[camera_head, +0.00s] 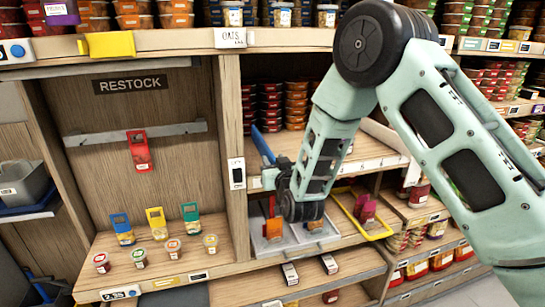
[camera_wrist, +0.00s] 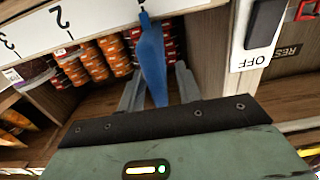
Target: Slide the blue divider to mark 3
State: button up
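The blue divider (camera_head: 263,147) stands at the left end of the middle shelf in the head view. It also shows in the wrist view (camera_wrist: 152,58), upright near the middle. My gripper (camera_wrist: 158,90) has one finger on each side of the divider, with a gap visible at least on the right, so it looks open around it. In the head view my gripper (camera_head: 272,180) is at the shelf's left front and partly hidden by my wrist. The numbered shelf edge (camera_wrist: 95,22) shows 2 and 3 to the left of the divider, upside down; the mark beside the divider is unclear.
Stacked orange and red tubs (camera_head: 296,105) stand behind the divider. A wooden post with a white switch plate (camera_head: 237,173) borders the shelf; it reads OFF in the wrist view (camera_wrist: 262,35).

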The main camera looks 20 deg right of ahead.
grip_shut()
jog(key=d+b, duration=0.9)
jog(key=d, duration=0.7)
grip_release()
